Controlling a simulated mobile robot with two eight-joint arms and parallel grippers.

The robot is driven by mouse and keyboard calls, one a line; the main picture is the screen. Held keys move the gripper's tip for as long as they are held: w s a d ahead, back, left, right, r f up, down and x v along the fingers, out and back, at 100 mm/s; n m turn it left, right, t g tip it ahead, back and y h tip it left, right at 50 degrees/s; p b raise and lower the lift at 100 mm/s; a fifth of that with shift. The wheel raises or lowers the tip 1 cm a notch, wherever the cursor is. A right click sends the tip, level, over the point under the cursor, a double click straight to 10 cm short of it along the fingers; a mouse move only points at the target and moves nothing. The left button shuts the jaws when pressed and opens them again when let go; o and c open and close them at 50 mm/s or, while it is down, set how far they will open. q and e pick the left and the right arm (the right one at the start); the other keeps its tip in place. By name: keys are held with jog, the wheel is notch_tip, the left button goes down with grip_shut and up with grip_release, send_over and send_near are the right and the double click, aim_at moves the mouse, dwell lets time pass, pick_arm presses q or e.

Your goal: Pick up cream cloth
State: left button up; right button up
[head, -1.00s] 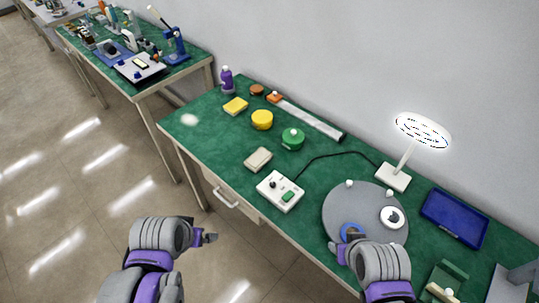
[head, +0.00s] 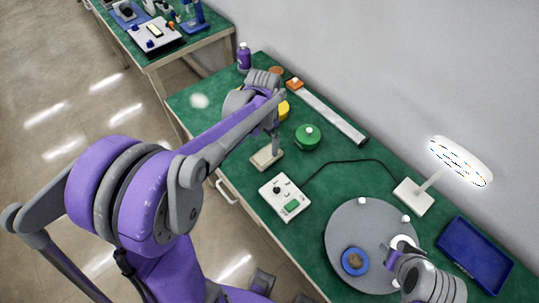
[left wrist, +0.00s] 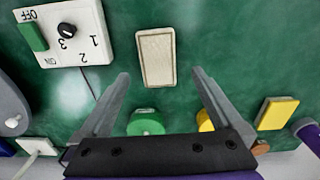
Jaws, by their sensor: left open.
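The cream cloth (head: 264,159) is a small beige folded rectangle lying flat on the green table, left of the green round container. It also shows in the left wrist view (left wrist: 156,58), ahead of the fingertips. My left gripper (head: 274,146) is pointed down over the cloth, at its far edge. In the left wrist view my left gripper (left wrist: 161,76) is open and empty, its fingers spread wider than the cloth. I cannot tell the exact height above the cloth. My right gripper (head: 393,256) is at the lower right, over the grey round plate; its jaw state is unclear.
A white switch box (head: 285,197) stands just in front of the cloth. The green round container (head: 307,137) and a yellow round one (left wrist: 205,122) are close by. A yellow sponge (left wrist: 277,113), a purple bottle (head: 244,58) and a lamp (head: 413,197) are farther off.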

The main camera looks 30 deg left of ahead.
aim_at(267, 155)
pick_arm(q)
jog(key=f, duration=0.6)
jog(key=shift+w+d+f, duration=0.1)
jog(key=shift+d+f, duration=0.15)
jog(key=shift+c, duration=0.3)
jog(key=c, duration=1.2)
